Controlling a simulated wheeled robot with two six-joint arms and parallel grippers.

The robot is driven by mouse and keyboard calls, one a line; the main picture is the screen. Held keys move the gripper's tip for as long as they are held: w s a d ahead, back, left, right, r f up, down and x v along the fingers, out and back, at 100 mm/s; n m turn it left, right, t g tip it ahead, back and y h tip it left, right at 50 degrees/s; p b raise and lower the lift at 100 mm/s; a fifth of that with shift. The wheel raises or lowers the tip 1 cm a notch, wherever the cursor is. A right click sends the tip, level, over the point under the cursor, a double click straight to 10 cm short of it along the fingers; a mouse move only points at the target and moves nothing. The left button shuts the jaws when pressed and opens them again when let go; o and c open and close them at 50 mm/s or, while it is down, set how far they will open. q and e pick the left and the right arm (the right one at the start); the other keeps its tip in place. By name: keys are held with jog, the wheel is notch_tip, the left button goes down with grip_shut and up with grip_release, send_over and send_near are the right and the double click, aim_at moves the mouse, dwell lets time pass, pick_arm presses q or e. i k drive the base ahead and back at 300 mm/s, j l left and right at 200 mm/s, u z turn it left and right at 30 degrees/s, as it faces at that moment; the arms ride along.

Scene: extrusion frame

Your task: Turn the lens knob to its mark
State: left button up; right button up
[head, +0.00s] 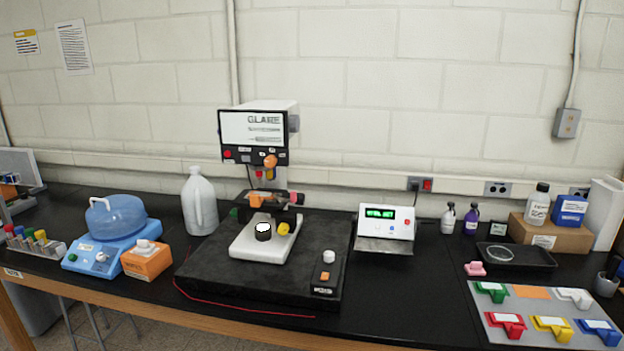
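A bench instrument with a boxy head (255,133) stands on a black base (215,262) at the middle of the bench. I cannot tell for sure which part is the lens knob. An orange knob (270,161) sits at the lower front of the head. Below, a white block (245,247) carries a dark round piece with a white top (263,231) and a yellow knob (283,228). A white knob (329,256) stands on the base's control panel at the right. The marks are too small to read. Neither of my grippers is in view.
A white display box (386,221) with green digits stands right of the instrument. A white jug (199,203), a blue device (112,245) and an orange box (147,261) stand left. A tray of coloured clips (540,298) lies front right. A red cable (250,313) runs along the base's front.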

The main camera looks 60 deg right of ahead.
aim_at(270, 161)
jog(key=z, duration=1.9)
